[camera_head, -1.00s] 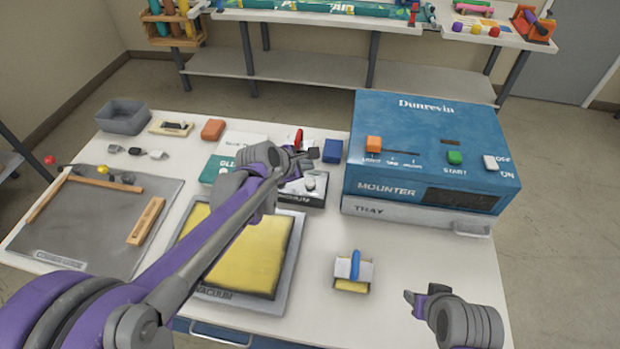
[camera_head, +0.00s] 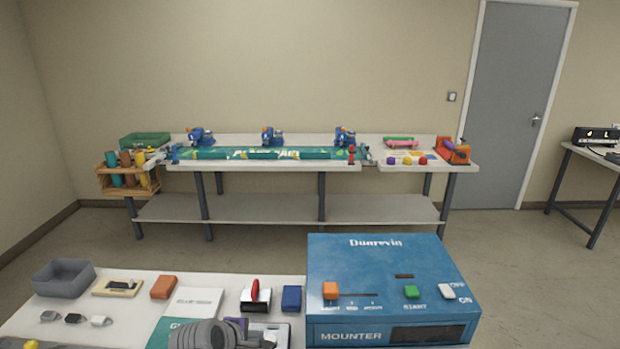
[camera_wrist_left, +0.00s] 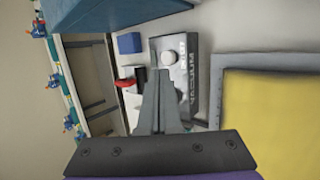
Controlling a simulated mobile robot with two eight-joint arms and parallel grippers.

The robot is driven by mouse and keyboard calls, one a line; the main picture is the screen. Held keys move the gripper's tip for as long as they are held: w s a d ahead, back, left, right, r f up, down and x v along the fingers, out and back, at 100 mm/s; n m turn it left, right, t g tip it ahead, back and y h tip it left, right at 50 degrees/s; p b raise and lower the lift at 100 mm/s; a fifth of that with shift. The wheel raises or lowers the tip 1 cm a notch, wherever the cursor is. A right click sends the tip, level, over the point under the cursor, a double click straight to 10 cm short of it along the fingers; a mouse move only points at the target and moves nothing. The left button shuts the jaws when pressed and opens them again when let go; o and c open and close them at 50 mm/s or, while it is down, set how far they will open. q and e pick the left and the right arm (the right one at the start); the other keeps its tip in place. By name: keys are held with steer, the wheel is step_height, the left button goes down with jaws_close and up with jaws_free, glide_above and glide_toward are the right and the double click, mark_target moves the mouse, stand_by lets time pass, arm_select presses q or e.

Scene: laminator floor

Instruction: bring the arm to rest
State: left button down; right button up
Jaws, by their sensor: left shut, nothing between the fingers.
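My left arm's wrist shows at the bottom edge of the head view, with the left gripper (camera_head: 266,341) partly cut off by the frame, over the near worktable. In the left wrist view the left gripper's fingers (camera_wrist_left: 159,72) are together with nothing between them. They point toward a grey box with a white knob (camera_wrist_left: 169,58) marked VACUUM, and I cannot tell how far above it they are. My right gripper is not in view.
The blue mounter (camera_head: 390,285) stands right of the gripper. A red-handled tool (camera_head: 256,294), a blue block (camera_head: 291,298), an orange block (camera_head: 163,287) and a grey bin (camera_head: 64,278) sit on the table. A yellow pad (camera_wrist_left: 272,120) lies beside the vacuum box. A long bench (camera_head: 270,208) stands behind, across open floor.

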arm_select(q)
steer(key=s+a+f+m+y, duration=0.1)
steer(key=s+m, duration=0.4)
steer(key=s, duration=0.1)
steer(key=s+a+f+m+g+y, duration=0.1)
steer(key=s+a+f+m, duration=0.1)
steer(key=s+m, duration=0.3)
steer(key=s+a+f+m, duration=0.1)
steer(key=s+m, duration=0.5)
steer(key=s, duration=0.3)
steer(key=shift+s+a+f+g+y, duration=0.15)
steer(key=shift+a+f+g+y, duration=0.15)
steer(key=shift+y, duration=0.1)
